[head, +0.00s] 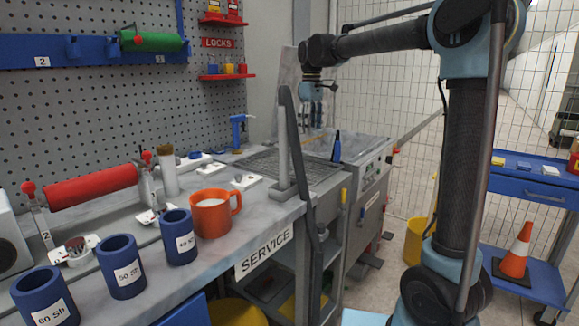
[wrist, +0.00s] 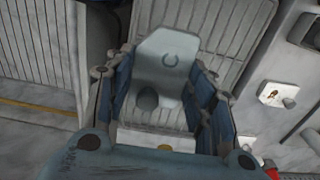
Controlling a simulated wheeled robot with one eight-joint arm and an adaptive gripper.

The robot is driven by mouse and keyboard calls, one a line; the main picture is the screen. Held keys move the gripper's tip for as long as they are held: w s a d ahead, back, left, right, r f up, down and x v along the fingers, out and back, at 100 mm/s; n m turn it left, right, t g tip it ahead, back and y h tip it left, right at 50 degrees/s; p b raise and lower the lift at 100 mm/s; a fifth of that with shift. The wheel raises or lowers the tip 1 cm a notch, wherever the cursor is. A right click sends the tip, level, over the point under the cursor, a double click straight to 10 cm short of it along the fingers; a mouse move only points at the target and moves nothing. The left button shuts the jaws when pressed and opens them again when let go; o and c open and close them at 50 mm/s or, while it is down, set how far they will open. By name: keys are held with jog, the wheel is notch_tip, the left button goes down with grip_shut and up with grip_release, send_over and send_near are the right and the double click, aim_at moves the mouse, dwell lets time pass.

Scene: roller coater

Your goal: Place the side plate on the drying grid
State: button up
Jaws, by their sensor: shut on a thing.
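My gripper (head: 314,92) hangs from the arm at the upper middle of the head view, above the far end of the bench. In the wrist view my gripper (wrist: 158,95) is shut on the side plate (wrist: 165,60), a pale grey flat piece with cut corners, a ring-shaped mark and a dark round spot. The plate is hard to make out in the head view. The drying grid (head: 268,163) is a dark slatted surface at the far end of the bench. Slats that look like this grid (wrist: 235,25) show behind the plate in the wrist view; the plate appears apart from them.
A grey upright post (head: 283,150) stands by the grid's near edge. A blue bottle (head: 336,147) stands to its right. An orange mug (head: 213,212), several blue cups and a red roller (head: 92,187) crowd the near bench. A pegboard wall (head: 130,85) rises behind.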

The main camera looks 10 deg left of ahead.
send_near(306, 168)
jog(key=shift+s+f, duration=0.2)
jog(key=shift+f, duration=3.1)
jog(key=o, duration=1.2)
jog(key=shift+f, duration=0.1)
jog(key=shift+o, duration=0.2)
notch_tip(306, 168, up, 12)
